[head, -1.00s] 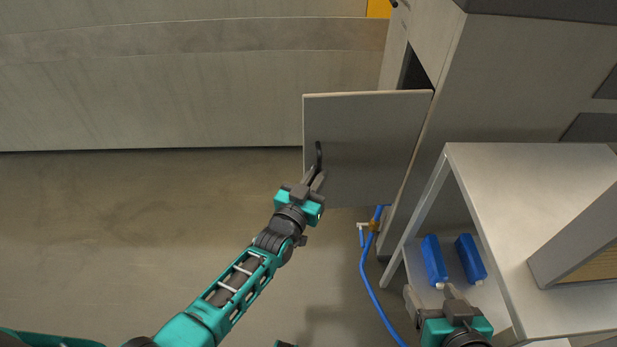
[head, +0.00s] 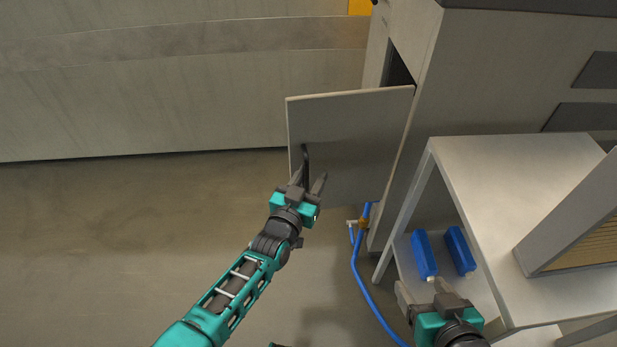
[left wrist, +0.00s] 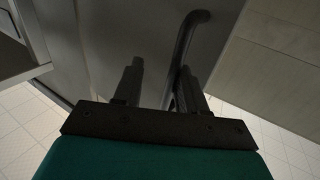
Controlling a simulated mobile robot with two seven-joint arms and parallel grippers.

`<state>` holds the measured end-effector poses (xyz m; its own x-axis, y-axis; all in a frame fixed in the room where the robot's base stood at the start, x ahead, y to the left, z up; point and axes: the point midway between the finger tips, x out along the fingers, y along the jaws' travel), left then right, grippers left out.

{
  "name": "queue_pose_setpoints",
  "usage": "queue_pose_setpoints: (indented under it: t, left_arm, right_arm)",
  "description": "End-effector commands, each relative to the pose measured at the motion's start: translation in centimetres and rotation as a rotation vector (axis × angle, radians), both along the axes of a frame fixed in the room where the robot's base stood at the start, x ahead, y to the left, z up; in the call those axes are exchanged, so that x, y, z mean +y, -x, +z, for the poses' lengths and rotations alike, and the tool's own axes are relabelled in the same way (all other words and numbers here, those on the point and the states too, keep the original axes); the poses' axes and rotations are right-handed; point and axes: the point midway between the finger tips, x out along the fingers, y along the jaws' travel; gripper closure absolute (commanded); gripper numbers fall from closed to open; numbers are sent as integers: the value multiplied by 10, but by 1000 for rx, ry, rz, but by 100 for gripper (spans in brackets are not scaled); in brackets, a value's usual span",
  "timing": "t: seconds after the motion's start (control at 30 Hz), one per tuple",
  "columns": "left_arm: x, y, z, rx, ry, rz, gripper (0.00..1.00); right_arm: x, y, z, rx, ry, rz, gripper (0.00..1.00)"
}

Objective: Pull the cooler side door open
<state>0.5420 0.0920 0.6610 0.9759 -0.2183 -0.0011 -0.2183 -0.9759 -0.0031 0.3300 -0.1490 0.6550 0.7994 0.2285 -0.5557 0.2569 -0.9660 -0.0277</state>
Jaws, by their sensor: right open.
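The cooler side door (head: 352,135) is a grey panel swung open from the cooler cabinet (head: 470,80), standing out to the left with a dark gap at its top hinge side. Its black bar handle (head: 305,162) is near the door's left edge. My left gripper (head: 310,180) is open, its fingers spread at the lower part of the handle. In the left wrist view the handle (left wrist: 186,50) runs down beside the right finger of the gripper (left wrist: 160,80); whether they touch I cannot tell. My right gripper (head: 420,290) is open and empty before the table.
A light table (head: 500,170) stands right of the door. Two blue blocks (head: 425,254) (head: 460,250) lie on its lower shelf. A blue hose (head: 358,270) with a brass valve hangs below the door. The floor (head: 130,240) to the left is clear.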

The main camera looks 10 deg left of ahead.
Motion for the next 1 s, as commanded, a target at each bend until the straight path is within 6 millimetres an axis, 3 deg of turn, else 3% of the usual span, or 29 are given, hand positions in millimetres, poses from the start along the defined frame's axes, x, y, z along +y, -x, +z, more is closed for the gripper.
queue_pose_setpoints:
  t: [0.57, 0.67, 1.0]
  left_arm:
    - [3, 5, 1, -2, 1, 2, 63]
    - [6, 18, 1, 0, 1, 2, 63]
    - [20, 89, 2, 1, 2, 0, 63]
  right_arm:
    - [1, 0, 3, 0, -5, -3, 31]
    - [1, 0, 8, 0, -5, -3, 31]
    - [1, 0, 25, 0, -5, -3, 31]
